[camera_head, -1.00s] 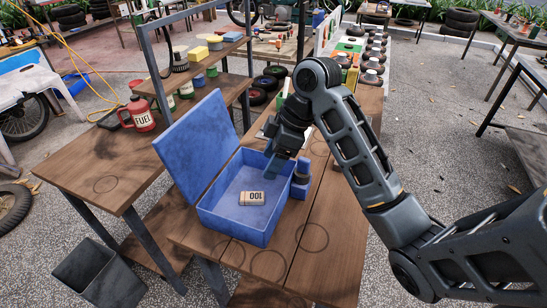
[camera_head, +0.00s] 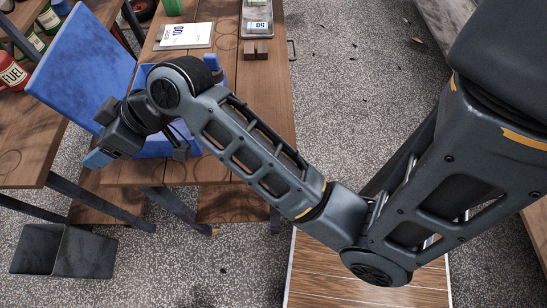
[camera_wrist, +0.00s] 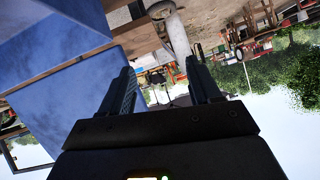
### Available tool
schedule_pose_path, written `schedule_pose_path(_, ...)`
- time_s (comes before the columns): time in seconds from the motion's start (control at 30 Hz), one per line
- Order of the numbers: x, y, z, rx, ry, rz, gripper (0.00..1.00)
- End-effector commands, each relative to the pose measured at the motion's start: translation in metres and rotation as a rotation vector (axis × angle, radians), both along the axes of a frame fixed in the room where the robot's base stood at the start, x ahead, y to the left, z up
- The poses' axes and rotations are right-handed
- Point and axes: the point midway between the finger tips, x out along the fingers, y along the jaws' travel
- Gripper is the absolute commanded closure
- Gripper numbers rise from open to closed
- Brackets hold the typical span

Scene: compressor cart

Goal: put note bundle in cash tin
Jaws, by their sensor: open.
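The blue cash tin (camera_head: 152,145) stands on the wooden bench with its lid (camera_head: 85,65) swung open to the left. My arm covers most of the tin in the head view. The note bundle is not visible now; a second ago it lay flat on the tin's floor, labelled 100. My gripper (camera_head: 108,150) is over the front left side of the tin. In the wrist view my gripper (camera_wrist: 162,78) has its two fingers apart with nothing between them. A large blue surface, apparently the tin or its lid (camera_wrist: 70,85), fills the left of that view.
A white card marked 100 (camera_head: 184,36) and a tray marked 50 (camera_head: 258,22) lie at the back of the bench (camera_head: 225,65). A red fuel can (camera_head: 12,75) stands far left. A grey bin (camera_head: 62,250) is on the floor at front left.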

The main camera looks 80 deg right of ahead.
Motion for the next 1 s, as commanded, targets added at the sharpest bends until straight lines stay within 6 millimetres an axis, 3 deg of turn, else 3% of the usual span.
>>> schedule_pose_path(0.03,-0.011,0.019,-0.006,0.039,-0.011,-0.036,0.38)
schedule_pose_path(0.13,-0.035,0.041,-0.016,0.09,-0.037,-0.128,0.38)
schedule_pose_path(0.37,-0.121,0.064,-0.038,0.116,-0.072,-0.302,0.38)
schedule_pose_path(0.53,-0.198,0.058,-0.039,0.058,-0.108,-0.364,0.38)
schedule_pose_path(0.7,-0.27,0.037,-0.02,-0.034,-0.177,-0.346,0.38)
schedule_pose_path(0.83,-0.307,0.022,0.004,-0.094,-0.243,-0.289,0.38)
schedule_pose_path(1.0,-0.329,0.01,0.028,-0.135,-0.305,-0.221,0.38)
